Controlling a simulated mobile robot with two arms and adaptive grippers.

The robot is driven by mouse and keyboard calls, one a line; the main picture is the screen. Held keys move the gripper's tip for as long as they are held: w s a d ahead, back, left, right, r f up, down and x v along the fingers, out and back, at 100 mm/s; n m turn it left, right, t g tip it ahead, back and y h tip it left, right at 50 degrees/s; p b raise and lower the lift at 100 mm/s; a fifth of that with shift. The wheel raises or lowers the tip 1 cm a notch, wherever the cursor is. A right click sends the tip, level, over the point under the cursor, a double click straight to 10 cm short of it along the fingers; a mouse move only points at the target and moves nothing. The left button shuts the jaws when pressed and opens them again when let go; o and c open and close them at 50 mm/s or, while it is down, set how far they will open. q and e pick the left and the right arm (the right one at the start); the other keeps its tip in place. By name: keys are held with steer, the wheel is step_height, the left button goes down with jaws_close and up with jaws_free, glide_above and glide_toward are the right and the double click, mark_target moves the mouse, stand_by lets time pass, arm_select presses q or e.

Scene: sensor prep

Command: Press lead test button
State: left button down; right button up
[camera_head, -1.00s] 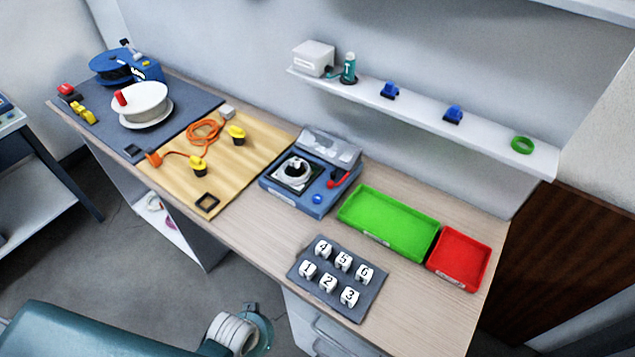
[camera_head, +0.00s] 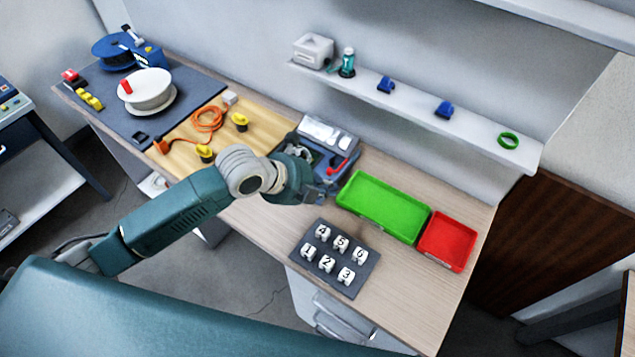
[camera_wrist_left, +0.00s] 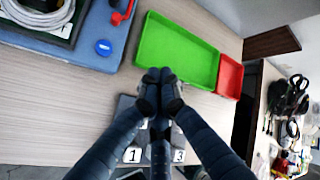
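My left gripper (camera_head: 328,190) is in front of the device, above the bench. In the wrist view its fingertips (camera_wrist_left: 159,76) are together, with nothing seen between them, to the right of the button and apart from it. My right gripper is not in view.
A green tray (camera_head: 385,183) and a red tray (camera_head: 447,227) lie right of the device. A dark pad (camera_head: 309,268) with numbered white blocks is in front. A wooden board (camera_head: 255,118) with an orange cable lies left. A shelf (camera_head: 420,106) runs above.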

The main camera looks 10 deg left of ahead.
arm_select(q)
steer(key=w+a+r+m+t, duration=0.1)
steer(key=w+a+r+m, duration=0.2)
steer(key=w+a+m, duration=0.2)
steer(key=shift+w+r+m, duration=0.2)
steer(key=shift+w+m, duration=0.1)
steer(key=shift+w, duration=0.6)
step_height(320, 180, down, 9)
steer(key=b, duration=0.6)
steer(key=shift+b, duration=0.35)
steer(key=shift+r, duration=0.1)
steer(key=shift+f+b, duration=0.3)
steer(key=shift+f, duration=0.1)
